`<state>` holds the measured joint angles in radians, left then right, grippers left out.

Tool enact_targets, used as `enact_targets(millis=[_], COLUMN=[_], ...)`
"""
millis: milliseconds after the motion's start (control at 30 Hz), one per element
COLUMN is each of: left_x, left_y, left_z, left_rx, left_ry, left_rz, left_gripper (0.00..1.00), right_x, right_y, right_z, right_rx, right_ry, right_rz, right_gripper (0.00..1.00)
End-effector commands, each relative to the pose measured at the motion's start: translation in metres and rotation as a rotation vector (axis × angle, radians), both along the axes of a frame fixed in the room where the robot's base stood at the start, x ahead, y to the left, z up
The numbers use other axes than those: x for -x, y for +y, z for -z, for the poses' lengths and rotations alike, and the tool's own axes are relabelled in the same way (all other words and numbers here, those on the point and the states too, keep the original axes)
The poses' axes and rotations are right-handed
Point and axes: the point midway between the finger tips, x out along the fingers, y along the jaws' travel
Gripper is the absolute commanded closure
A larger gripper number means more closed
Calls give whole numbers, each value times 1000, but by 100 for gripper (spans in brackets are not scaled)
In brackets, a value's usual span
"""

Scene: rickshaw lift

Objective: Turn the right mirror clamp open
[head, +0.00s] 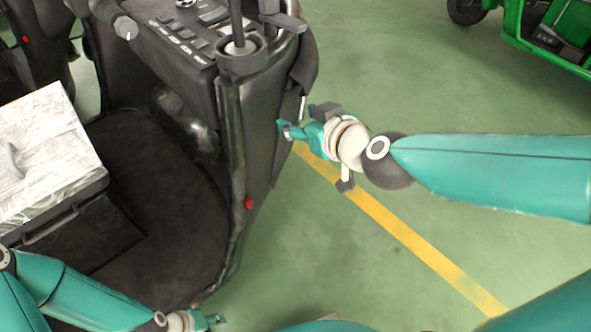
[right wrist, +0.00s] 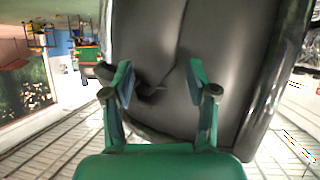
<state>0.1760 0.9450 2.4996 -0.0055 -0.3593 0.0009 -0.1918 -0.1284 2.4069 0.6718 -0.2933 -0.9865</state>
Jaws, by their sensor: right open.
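The black rickshaw front panel (head: 262,140) stands left of my right gripper (head: 284,130). That gripper is open, with its fingertips close to the panel's right side; I cannot tell whether they touch. In the right wrist view, the open fingers (right wrist: 158,82) face the dark panel (right wrist: 225,60). A small dark lever-like part (right wrist: 148,89) shows between them, and it may be the mirror clamp; I cannot tell how it is turned. My left gripper (head: 220,320) is at the bottom edge, partly cut off, and its opening is unclear.
A black console (head: 190,35) with switches tops the panel. A wrapped white box (head: 45,150) lies at the left, beside the dark footwell (head: 160,200). Green floor with a yellow line (head: 400,230) is clear at the right. A green vehicle (head: 550,35) stands at the top right.

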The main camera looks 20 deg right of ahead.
Motion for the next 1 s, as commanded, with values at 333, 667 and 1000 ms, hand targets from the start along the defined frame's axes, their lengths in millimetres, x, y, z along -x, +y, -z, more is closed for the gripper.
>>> enact_targets(millis=[333, 667, 1000], left_x=[0, 0, 0], left_y=[0, 0, 0], left_z=[-1, -1, -1], left_rx=[0, 0, 0], left_ry=[0, 0, 0], left_rz=[0, 0, 0], left_gripper=[60, 60, 60], right_x=[-8, -4, -1], right_y=[4, 9, 11], right_z=[71, 130, 151], right_rx=[-10, -32, -43], right_ry=[158, 288, 336], right_rz=[6, 11, 13], right_gripper=[42, 42, 42])
